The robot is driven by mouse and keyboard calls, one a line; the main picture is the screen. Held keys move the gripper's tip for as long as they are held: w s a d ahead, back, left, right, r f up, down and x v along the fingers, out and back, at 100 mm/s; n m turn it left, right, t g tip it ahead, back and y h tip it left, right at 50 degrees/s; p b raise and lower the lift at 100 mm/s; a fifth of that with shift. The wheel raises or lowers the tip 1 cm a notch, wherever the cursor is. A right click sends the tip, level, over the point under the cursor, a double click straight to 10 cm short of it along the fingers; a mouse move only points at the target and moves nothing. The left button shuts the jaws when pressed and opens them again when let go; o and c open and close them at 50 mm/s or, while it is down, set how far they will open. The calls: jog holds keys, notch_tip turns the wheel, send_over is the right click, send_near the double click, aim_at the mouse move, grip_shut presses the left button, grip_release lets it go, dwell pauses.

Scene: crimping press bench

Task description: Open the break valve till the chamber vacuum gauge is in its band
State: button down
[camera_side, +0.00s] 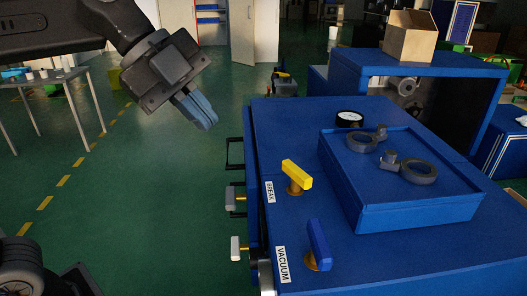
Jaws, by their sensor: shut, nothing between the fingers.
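The yellow break valve handle (297,174) stands on a brass stem on the blue bench top, beside a white BREAK label (270,192). The blue vacuum valve handle (318,244) stands nearer the camera, beside a VACUUM label (282,264). A round gauge (349,118) with a white face and dark rim sits behind the raised blue box; its needle is too small to read. My gripper (206,121) is shut and empty, in the air left of the bench and above the yellow handle's height, apart from both handles.
A raised blue box (400,216) with dark ring-shaped parts (418,172) stands right of the handles. A blue housing with an open cardboard box (409,38) on top is behind. Grey-white latches (236,248) stick out from the bench's left side.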

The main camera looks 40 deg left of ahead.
aim_at(286, 162)
jog(key=shift+w+d+f, duration=1.05)
jog(key=shift+w+f, duration=0.1)
jog(key=shift+f, duration=0.2)
jog(key=shift+w+d+f, duration=1.05)
jog(key=shift+w+f, duration=0.15)
jog(key=shift+f, duration=0.15)
jog(key=shift+w+d+f, duration=1.05)
jog(key=shift+w+f, duration=0.1)
jog(key=shift+f, duration=0.2)
jog(key=shift+w, duration=0.1)
jog(key=shift+w+m+g+h, duration=0.3)
jog(key=shift+w+m+g, duration=0.2)
jog(key=shift+m, duration=0.2)
jog(key=shift+w+m+g, duration=0.35)
jog(key=shift+m+g, duration=0.35)
jog(key=shift+m, duration=0.5)
jog(key=shift+w, duration=0.2)
